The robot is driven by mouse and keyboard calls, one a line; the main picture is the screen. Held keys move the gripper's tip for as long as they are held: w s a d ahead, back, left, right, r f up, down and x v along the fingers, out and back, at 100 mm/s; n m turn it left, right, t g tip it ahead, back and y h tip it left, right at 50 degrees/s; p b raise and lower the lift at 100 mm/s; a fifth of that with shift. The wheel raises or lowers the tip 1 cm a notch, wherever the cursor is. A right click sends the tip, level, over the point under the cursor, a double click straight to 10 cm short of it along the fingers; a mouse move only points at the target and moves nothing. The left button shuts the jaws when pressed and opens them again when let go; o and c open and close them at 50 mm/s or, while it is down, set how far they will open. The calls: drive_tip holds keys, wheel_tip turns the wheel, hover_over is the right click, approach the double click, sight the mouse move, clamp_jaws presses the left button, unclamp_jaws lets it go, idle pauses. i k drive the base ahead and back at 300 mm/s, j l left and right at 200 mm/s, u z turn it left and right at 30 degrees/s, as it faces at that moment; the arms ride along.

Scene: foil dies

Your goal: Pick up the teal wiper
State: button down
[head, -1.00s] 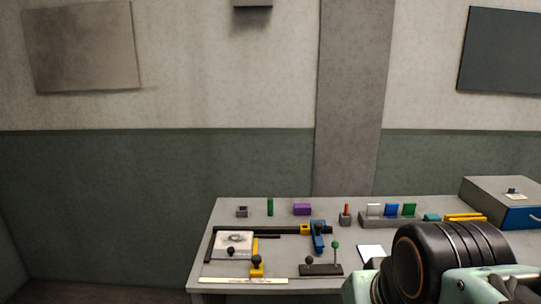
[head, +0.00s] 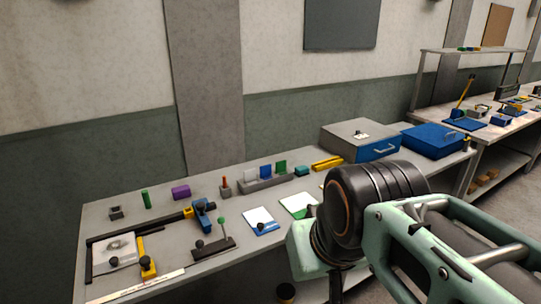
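A small teal block (head: 302,171), which looks like the teal wiper, lies toward the back of the grey workbench (head: 226,182). It sits just right of the grey rack and in front of the yellow bars. It is small in the head view, so its detail is hard to make out. My arm's pale green and black links cover the lower right of the view, in front of the bench. My gripper's fingers are not visible.
A grey rack (head: 264,184) holds white, blue and green plates. Yellow bars (head: 327,164) and a grey box with a blue drawer (head: 361,141) stand at the back right. A blue case (head: 432,139) is beyond. Flat cards (head: 261,221) and a clamp fixture (head: 203,215) lie forward and left.

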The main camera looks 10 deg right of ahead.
sight(301, 171)
drive_tip(key=z, duration=0.45)
drive_tip(key=u, duration=1.15)
drive_tip(key=z, duration=1.15)
drive_tip(key=i+l+u, duration=0.45)
drive_tip(key=i+l, duration=0.7)
